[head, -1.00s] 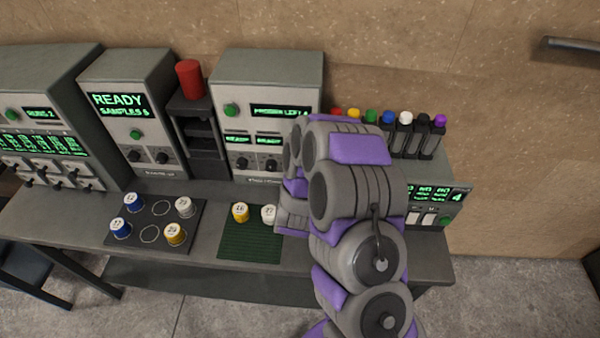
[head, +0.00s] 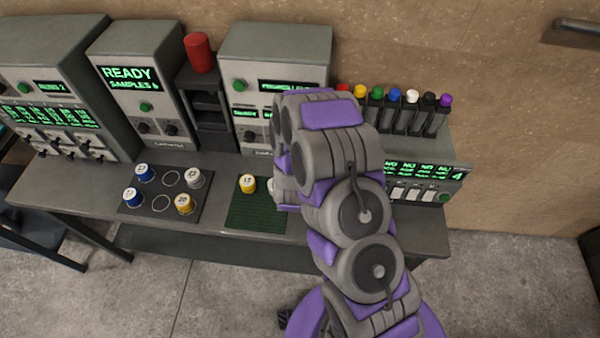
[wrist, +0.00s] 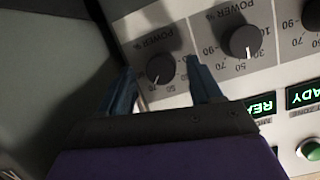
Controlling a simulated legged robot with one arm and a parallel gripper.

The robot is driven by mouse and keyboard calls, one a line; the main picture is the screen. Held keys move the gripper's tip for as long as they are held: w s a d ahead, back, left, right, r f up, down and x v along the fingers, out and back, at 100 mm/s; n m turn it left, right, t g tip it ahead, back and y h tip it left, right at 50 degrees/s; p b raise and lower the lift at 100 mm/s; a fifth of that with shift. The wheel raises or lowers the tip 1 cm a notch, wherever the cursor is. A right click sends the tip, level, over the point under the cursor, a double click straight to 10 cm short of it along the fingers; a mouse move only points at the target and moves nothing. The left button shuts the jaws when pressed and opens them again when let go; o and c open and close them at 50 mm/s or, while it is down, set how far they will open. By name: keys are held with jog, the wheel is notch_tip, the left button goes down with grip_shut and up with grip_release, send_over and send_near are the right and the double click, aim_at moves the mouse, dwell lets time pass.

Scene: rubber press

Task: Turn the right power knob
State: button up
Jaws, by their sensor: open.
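The wrist view shows the press panel upside down, with two black knobs marked POWER %. The knob on the left of that picture, the right power knob (wrist: 161,69), lies between the blue fingertips of my gripper (wrist: 160,66). My gripper is open around it; contact cannot be told. Its white pointer mark aims down-left. The other power knob (wrist: 245,42) is to the right in that picture. In the head view, the grey press (head: 275,65) has one knob (head: 250,136) showing; my arm hides the right power knob and my fingertips.
In the wrist view, lit READY displays (wrist: 262,105) and a green button (wrist: 309,149) are beside the knobs. In the head view, a green mat (head: 250,218) with labelled jars lies before the press. A rack of coloured bottles (head: 405,118) stands right of my arm.

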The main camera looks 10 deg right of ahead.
jog(key=p+v, duration=1.6)
jog(key=p, duration=0.1)
dwell(2.3)
